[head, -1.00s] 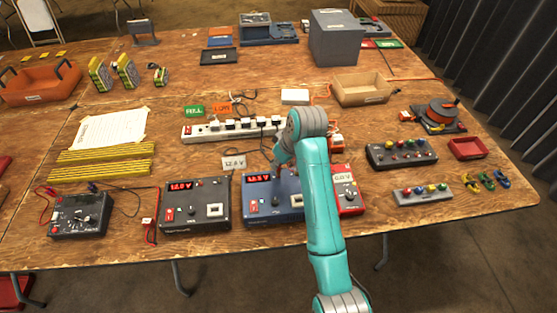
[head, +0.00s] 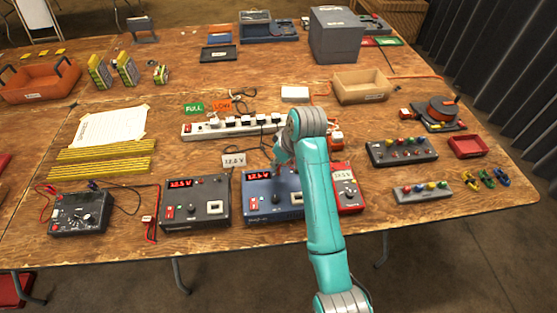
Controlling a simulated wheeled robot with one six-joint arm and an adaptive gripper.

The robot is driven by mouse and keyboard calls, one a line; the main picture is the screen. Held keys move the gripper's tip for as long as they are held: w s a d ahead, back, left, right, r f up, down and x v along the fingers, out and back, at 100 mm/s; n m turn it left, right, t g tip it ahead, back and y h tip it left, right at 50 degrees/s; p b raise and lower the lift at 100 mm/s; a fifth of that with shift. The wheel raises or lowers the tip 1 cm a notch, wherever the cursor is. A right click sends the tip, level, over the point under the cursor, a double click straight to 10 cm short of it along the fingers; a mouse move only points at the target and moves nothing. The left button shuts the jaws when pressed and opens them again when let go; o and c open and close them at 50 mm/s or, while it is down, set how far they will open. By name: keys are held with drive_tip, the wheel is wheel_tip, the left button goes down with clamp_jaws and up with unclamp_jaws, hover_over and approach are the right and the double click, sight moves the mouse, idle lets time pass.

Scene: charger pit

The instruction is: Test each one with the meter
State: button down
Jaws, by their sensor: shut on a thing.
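A black meter (head: 80,213) with a dial stands at the front left, with red and black leads beside it. A dark grey unit (head: 195,203) with a red lit display stands right of it. A blue unit (head: 262,214) with a lit display is further right, then a red unit (head: 349,203), partly behind my arm. My gripper (head: 283,163) is over the back of the blue unit, mostly hidden by my wrist. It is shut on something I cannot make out. Yellow-and-dark battery packs (head: 126,70) stand at the back left.
A white power strip (head: 228,128) with several plugs lies behind the units. Green FULL (head: 194,108) and orange LOW (head: 221,106) cards lie beyond it. An orange bin (head: 40,82), a cardboard tray (head: 362,87) and a terminal box (head: 402,152) stand around.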

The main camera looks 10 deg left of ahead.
drive_tip(key=shift+f, duration=0.3)
idle(0.5)
drive_tip(key=c, duration=0.7)
unclamp_jaws()
drive_tip(key=shift+c, duration=0.2)
drive_tip(key=shift+r, duration=0.15)
drive_tip(key=shift+r, duration=3.65)
drive_tip(key=shift+s, duration=0.1)
